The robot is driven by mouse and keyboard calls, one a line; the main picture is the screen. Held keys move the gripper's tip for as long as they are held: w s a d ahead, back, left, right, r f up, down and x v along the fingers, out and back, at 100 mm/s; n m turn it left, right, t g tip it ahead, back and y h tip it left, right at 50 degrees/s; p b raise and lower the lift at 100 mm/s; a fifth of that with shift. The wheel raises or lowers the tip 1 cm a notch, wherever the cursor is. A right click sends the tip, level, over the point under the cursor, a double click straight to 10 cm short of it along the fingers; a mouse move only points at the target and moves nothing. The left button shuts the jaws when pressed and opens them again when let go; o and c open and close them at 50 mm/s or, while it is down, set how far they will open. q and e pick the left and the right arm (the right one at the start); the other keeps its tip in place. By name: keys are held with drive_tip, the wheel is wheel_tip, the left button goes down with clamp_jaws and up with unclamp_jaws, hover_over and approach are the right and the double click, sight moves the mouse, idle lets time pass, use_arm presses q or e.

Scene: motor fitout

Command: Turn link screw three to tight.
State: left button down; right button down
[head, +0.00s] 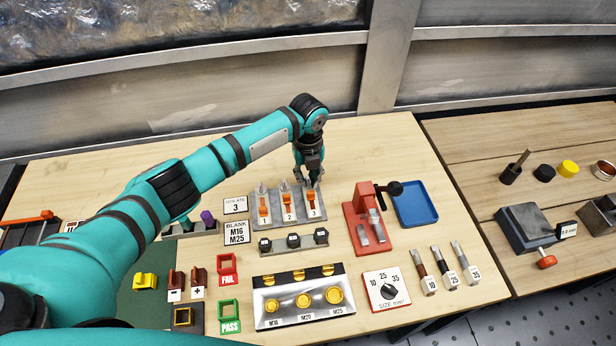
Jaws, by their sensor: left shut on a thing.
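Three link screws stand in a row on a grey link plate (275,224), each with an orange link and a number tag. Link one (263,205) and link two (287,203) show clear. Link three (311,208) is at the right end, its top partly hidden by my left gripper. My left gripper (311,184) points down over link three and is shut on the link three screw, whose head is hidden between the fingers. My right gripper is not in view.
A red press (362,220) and a blue tray (415,204) stand right of the plate. Several black-topped pieces (293,240) sit just in front. A size dial (387,289) and cable lugs are nearer.

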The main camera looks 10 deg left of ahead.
sight(308, 179)
use_arm(q)
drive_tip(key=shift+r+m, duration=0.1)
drive_tip(key=shift+m, duration=0.4)
drive_tip(key=c, duration=1.7)
unclamp_jaws()
drive_tip(key=shift+o, duration=0.2)
wheel_tip(308, 179, up, 12)
